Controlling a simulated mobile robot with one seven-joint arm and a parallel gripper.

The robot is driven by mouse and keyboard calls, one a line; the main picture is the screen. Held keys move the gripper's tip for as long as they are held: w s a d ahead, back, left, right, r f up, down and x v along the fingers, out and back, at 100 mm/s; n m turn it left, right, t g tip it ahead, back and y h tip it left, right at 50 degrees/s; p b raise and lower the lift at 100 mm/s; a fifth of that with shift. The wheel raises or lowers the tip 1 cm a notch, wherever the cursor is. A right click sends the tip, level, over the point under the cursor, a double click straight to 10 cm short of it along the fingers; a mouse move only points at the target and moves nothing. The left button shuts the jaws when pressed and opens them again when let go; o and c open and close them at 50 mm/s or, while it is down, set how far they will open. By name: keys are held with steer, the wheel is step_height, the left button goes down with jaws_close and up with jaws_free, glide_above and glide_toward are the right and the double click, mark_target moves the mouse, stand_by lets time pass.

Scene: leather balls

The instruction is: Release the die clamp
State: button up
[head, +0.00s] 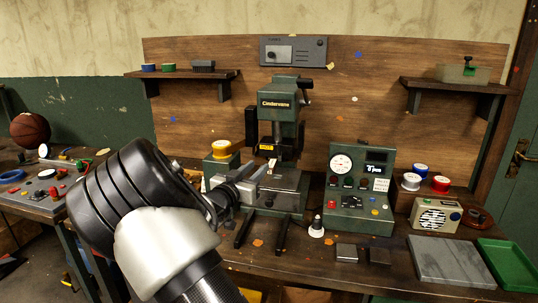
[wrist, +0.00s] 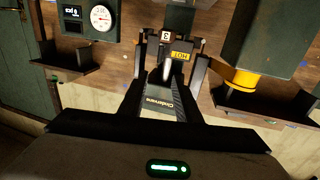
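The green press (head: 280,100) stands at the middle of the bench, with a grey metal block (head: 287,183) at its base. A yellow HOT label (wrist: 181,56) and a small numbered white tag (wrist: 166,36) show on it in the wrist view, which is upside down. My gripper (head: 250,174) reaches in from the left at the press's base, just above the block. Its two dark fingers (wrist: 168,82) look apart, with the press seen between them and nothing held. I cannot clearly make out the die clamp; my arm and fingers cover part of the press's base.
A control box with a gauge (head: 352,180) stands right of the press. A yellow-topped green unit (head: 222,150) is close on its left. Spools (head: 411,181), a radio (head: 437,216), a grey slab (head: 450,262) and a green tray (head: 510,263) fill the right side.

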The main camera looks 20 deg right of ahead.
mark_target(279, 152)
steer(key=x, duration=1.5)
steer(key=shift+w+d+f, duration=0.1)
steer(key=shift+w+d, duration=0.15)
steer(key=shift+d, duration=0.1)
jaws_close()
